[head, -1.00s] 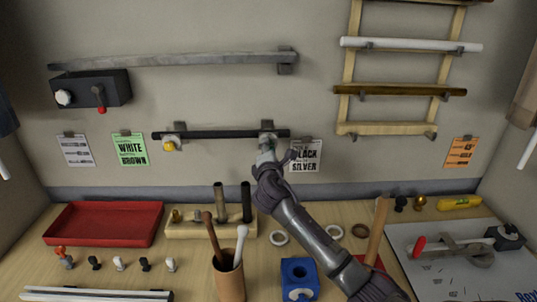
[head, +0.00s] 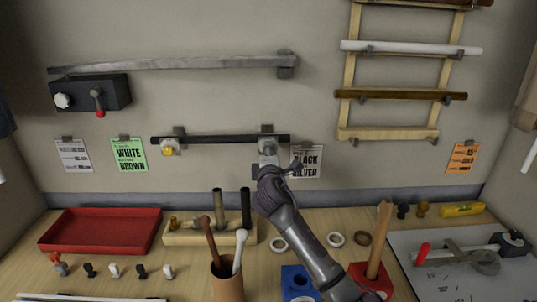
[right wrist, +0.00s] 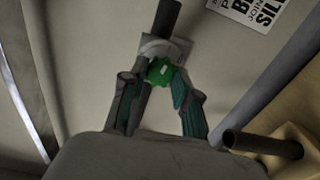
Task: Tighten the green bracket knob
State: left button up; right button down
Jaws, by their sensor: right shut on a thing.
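The green knob (right wrist: 160,71) sits on the right bracket (head: 267,131) of the dark wall rod (head: 222,138). In the right wrist view it lies between the fingers of my right gripper (right wrist: 155,82). My right gripper (head: 268,160) is shut on it, with its fingers spread to the knob's width. In the head view the gripper covers the knob, so its green does not show. The rod's left bracket (head: 180,132) has a yellow knob (head: 168,151). My left gripper is in neither current view.
Below on the table are a block with upright rods (head: 200,232), a brown cup with tools (head: 228,281), a blue block (head: 298,280) and a mallet (head: 380,240). A red tray (head: 70,247) is at left. A wooden rack (head: 350,75) hangs upper right.

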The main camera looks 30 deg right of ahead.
jog(key=shift+f, duration=0.1)
jog(key=c, duration=0.8)
grip_release()
jog(key=shift+c, duration=0.2)
jog(key=v, duration=1.2)
jog(key=shift+s, duration=0.1)
